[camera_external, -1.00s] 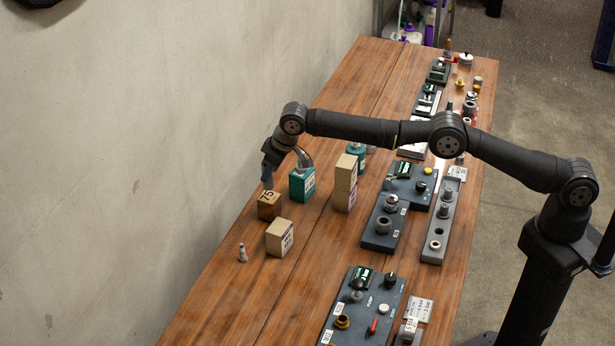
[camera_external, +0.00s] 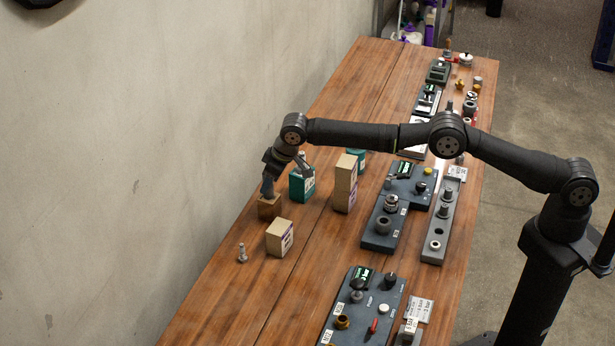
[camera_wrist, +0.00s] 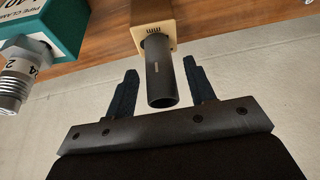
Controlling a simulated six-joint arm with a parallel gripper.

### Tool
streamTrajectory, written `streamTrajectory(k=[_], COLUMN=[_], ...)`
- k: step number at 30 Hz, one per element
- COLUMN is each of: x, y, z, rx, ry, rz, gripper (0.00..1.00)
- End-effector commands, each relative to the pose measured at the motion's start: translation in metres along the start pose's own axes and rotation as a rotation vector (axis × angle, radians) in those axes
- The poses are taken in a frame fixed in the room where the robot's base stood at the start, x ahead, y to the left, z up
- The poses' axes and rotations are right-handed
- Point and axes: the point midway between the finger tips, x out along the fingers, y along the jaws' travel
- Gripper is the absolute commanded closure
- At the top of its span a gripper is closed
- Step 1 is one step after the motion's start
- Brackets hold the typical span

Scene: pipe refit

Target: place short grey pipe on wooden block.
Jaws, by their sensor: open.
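The short grey pipe (camera_wrist: 160,80) stands upright on the wooden block (camera_wrist: 148,12) in the wrist view, its near end toward the camera. In the external view the wooden block (camera_external: 269,209) is a small brown cube on the table's left side, with my gripper (camera_external: 268,187) directly above it. My gripper's two dark fingers (camera_wrist: 158,72) are open, one on each side of the pipe, with a visible gap on both sides. The pipe is hard to tell from the fingers in the external view.
The wall is close behind.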

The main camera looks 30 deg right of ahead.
Motion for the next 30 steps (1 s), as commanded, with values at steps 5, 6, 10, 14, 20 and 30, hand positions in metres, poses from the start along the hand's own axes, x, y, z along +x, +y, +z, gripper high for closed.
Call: streamTrajectory(k=[5, 6, 10, 14, 20, 30], x=[-0.009, -0.013, -0.032, -0.056, -0.091, -0.122], y=[0.0, 0.0, 0.0, 0.0, 0.0, 0.0], z=[-0.002, -0.002, -0.002, -0.003, -0.002, -0.001], rx=[0.0, 0.0, 0.0, 0.0, 0.0, 0.0], ry=[0.001, 0.0, 0.002, 0.003, 0.001, 0.0], rz=[0.0, 0.0, -0.001, -0.001, 0.0, 0.0], gripper=[0.5, 0.5, 0.5, 0.5, 0.5, 0.5])
